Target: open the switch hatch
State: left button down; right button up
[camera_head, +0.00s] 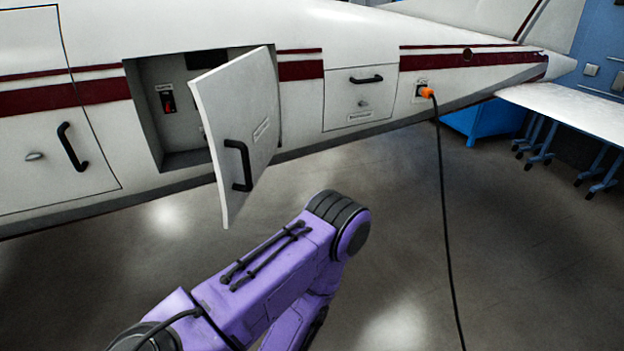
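The switch hatch (245,120) is a white door on the side of a white aircraft body with a dark red stripe. It stands swung outward at an angle, hinged on its right side. It has a black handle (240,165) near its free left edge and a small label. Behind it is a grey recess with a red switch (169,101) on its back wall; the door hides the right part of the recess. A purple arm of mine shows below the hatch, with a gap between them. Neither of my grippers is in view.
A larger closed door (50,110) with a black handle is at the left. A small closed panel (360,97) is right of the hatch. An orange plug (427,92) with a hanging black cable (444,210) is farther right. Blue-legged tables (570,105) stand at far right.

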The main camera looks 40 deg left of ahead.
aim_at(237, 101)
jog(key=z, duration=0.7)
jog(key=k, duration=1.2)
jog(key=u, duration=1.7)
jog(key=i, duration=0.5)
jog(key=u, duration=0.25)
